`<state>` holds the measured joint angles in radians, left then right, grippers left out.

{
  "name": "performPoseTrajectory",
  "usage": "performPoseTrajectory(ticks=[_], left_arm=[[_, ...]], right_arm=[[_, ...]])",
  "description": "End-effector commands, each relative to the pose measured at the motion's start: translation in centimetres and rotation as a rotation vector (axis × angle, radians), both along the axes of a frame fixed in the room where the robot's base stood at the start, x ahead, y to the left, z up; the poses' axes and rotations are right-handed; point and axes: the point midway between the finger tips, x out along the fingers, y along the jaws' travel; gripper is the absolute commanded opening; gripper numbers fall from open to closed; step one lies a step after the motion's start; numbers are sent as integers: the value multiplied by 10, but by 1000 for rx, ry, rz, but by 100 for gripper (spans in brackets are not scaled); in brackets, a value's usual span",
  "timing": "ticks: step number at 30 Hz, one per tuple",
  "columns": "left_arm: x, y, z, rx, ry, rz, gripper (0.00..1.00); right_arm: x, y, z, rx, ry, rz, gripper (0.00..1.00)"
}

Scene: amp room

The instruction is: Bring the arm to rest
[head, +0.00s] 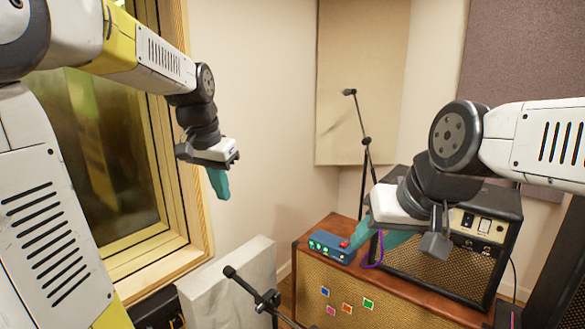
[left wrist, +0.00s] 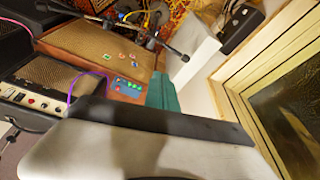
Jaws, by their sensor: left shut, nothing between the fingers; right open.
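My left gripper (head: 219,182) hangs in the air in front of the pale wall, to the right of the window. Its teal fingers are shut with nothing between them, and they also show in the left wrist view (left wrist: 162,92). My right gripper (head: 385,240) is over the top of the brown amp cabinet (head: 400,300), close to the blue pedal (head: 333,246). Its teal fingers are open and partly hidden behind the gripper's own body. In the head view I cannot tell whether they touch the pedal, which has green lights and a red part.
A black amp (head: 488,232) stands on the right behind my right gripper. A purple cable (head: 377,252) runs beside the pedal. A microphone stand (head: 362,130) stands at the back. Another microphone (head: 230,271) and a white panel (head: 225,290) are low in front. The window frame (head: 185,200) is on the left.

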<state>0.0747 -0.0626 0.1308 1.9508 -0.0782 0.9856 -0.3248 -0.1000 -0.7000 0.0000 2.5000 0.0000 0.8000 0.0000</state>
Motion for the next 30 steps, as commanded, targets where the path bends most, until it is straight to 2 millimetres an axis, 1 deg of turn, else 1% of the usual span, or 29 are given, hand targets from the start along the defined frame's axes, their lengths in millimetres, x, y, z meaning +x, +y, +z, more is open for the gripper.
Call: performPoseTrajectory(ticks=[1,3,5,6,9,13,15,18,30], left_arm=[[-22,-3,8,-11,-32,30,0],[-51,-5,12,-35,-68,79,0],[-74,-8,14,-61,-98,122,0],[-89,-9,13,-80,-117,150,0],[-123,-12,9,-131,-160,211,0],[-154,-16,-1,-191,-197,269,0],[-164,-17,-5,-213,-210,289,0],[-171,-18,-9,-231,-218,303,0],[-173,-18,-10,-235,-219,308,0]], right_arm=[[0,0,0,0,0,0,45],[0,0,0,0,0,0,45],[0,0,0,0,0,0,45],[0,0,0,0,0,0,45],[0,0,0,0,0,0,45],[0,0,0,0,0,0,45],[0,0,0,0,0,0,45],[0,0,0,0,0,0,45],[0,0,0,0,0,0,45]])
